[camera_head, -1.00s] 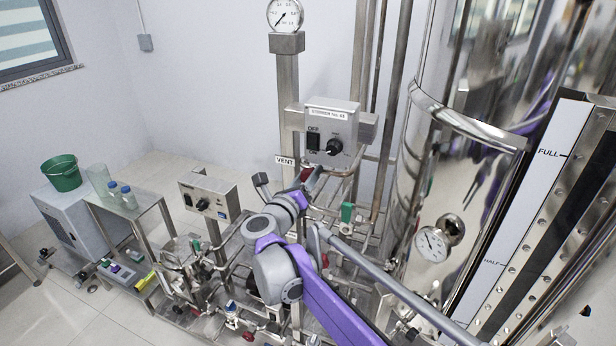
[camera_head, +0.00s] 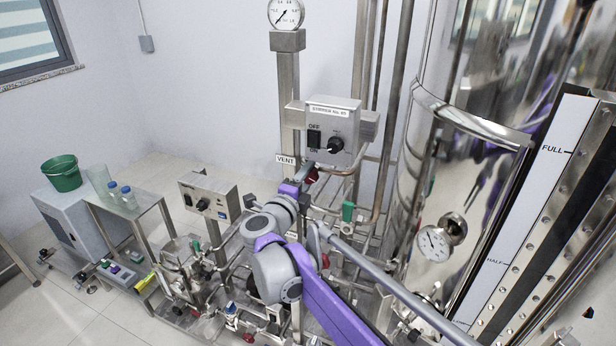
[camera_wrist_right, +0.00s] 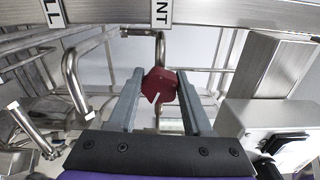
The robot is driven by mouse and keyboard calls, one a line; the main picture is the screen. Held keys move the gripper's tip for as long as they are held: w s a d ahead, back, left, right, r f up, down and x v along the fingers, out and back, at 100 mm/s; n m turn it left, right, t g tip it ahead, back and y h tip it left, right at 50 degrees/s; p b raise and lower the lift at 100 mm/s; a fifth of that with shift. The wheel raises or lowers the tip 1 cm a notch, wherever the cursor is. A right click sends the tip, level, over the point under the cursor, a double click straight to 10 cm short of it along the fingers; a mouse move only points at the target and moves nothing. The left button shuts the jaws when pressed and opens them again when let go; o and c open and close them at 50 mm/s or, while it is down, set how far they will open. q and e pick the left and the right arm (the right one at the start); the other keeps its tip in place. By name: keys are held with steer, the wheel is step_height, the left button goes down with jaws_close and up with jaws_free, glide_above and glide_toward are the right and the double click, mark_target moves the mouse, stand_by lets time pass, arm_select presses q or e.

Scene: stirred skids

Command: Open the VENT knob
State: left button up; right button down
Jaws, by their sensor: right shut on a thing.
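The red VENT knob (camera_wrist_right: 160,84) sits between my right gripper's two grey fingers in the right wrist view, with a short white mark on its face. My right gripper (camera_wrist_right: 160,88) is shut on it. In the head view the knob (camera_head: 312,176) shows as a small red patch, partly hidden by my right gripper (camera_head: 306,174). The white VENT label (camera_head: 286,160) is on the steel post just left of and above it. In the wrist view the label (camera_wrist_right: 160,13) is cut off by the top edge. My left gripper is not in view.
The stirrer control box (camera_head: 333,128) stands right above the knob. Steel pipes surround it, and a green valve handle (camera_head: 348,211) is close on the right. The large shiny tank (camera_head: 440,170) is further right. A second control box (camera_head: 209,198) is at left.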

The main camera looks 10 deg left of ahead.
steer(key=n, duration=0.4)
steer(key=shift+f+n, duration=0.1)
steer(key=shift+n, duration=0.2)
steer(key=shift+n+b, duration=0.35)
steer(key=shift+n, duration=1.55)
steer(key=shift+c, duration=1.6)
jaws_free()
steer(key=s+a, duration=0.2)
steer(key=s, duration=0.8)
steer(key=shift+s+b, duration=0.35)
steer(key=shift+b, duration=0.1)
